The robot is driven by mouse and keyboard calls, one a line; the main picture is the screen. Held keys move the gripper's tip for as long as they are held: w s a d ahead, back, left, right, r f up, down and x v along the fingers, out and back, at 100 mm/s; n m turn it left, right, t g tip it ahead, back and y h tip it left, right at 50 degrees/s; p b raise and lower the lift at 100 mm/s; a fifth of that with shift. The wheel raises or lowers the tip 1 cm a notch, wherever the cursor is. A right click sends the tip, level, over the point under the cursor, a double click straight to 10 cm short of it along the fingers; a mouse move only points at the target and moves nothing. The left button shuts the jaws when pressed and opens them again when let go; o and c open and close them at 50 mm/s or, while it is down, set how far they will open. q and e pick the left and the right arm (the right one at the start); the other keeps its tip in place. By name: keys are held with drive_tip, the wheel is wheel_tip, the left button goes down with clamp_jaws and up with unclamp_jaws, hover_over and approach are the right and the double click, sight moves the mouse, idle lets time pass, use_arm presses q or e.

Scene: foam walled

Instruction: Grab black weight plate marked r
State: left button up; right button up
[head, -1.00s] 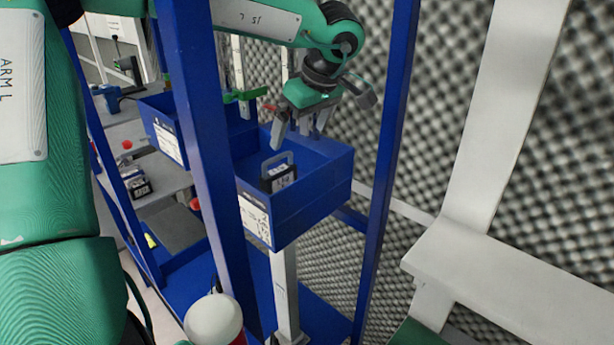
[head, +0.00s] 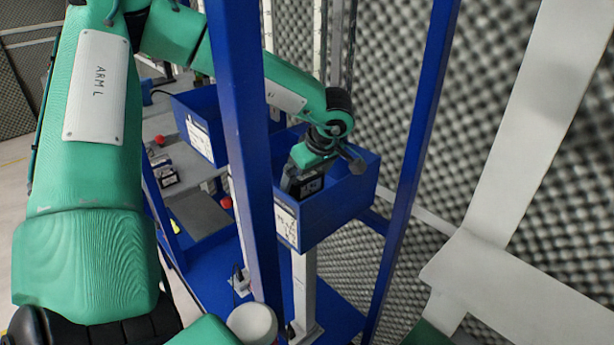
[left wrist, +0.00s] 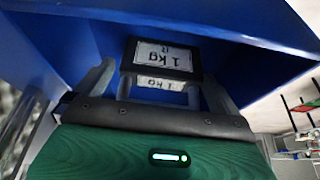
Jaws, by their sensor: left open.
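The black weight plate (left wrist: 185,71) in the left wrist view bears a white label reading "1 kg" and "R", upside down in the picture. Its grey handle stands between the two fingers of my left gripper (left wrist: 160,88), which is open with a gap on each side. In the head view the same plate (head: 311,187) sits in the right-hand blue bin (head: 340,210), largely hidden by my left gripper (head: 303,182) reaching down into the bin. My right gripper is not in view.
A blue upright post (head: 242,150) stands in front of the bins, and another post (head: 412,150) to their right. A second blue bin (head: 198,138) is to the left. Another black block (head: 169,177) lies on the grey table behind. Grey foam covers the wall.

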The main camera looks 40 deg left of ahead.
use_arm(q)
drive_tip(key=shift+f, duration=0.2)
drive_tip(key=shift+s+a, duration=0.1)
drive_tip(key=shift+c, duration=0.9)
drive_tip(key=c, duration=1.4)
drive_tip(key=shift+r, duration=0.1)
drive_tip(key=shift+c, duration=0.6)
